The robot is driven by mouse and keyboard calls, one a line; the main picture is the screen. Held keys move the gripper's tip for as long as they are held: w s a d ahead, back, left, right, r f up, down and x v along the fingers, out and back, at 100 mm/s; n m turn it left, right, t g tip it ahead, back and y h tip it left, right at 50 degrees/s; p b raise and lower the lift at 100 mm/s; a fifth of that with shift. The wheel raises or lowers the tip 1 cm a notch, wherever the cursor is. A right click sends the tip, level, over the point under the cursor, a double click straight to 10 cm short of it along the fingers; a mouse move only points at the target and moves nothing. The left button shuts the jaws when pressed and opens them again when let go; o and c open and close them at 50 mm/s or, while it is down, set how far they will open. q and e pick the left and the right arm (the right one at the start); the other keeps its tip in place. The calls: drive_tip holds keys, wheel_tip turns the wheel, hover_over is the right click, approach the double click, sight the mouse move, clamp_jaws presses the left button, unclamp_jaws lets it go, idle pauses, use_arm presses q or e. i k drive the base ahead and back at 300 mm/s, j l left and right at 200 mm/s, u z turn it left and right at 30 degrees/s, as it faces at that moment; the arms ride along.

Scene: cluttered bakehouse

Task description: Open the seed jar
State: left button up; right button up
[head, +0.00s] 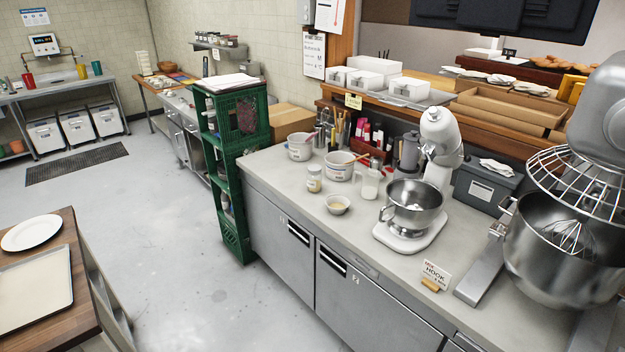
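A small jar (314,180) with a pale lid and a yellowish label stands upright on the grey counter (280,190), left of the middle of the head view. It looks like the seed jar, but its label is too small to read. The lid appears to be on. A small bowl (337,206) with pale contents sits in front of it to the right. Neither of my grippers is in view.
A large mixer (565,240) fills the right side. A green crate shelf (232,195) borders the counter's left end. Floor in front is clear; a wooden table (75,240) stands left.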

sight(314, 181)
drive_tip(key=i+j+z, duration=0.35)
drive_tip(key=i+j, duration=0.3)
drive_tip(key=i+j+z, duration=0.3)
drive_tip(key=i+j, duration=0.45)
drive_tip(key=j, duration=0.1)
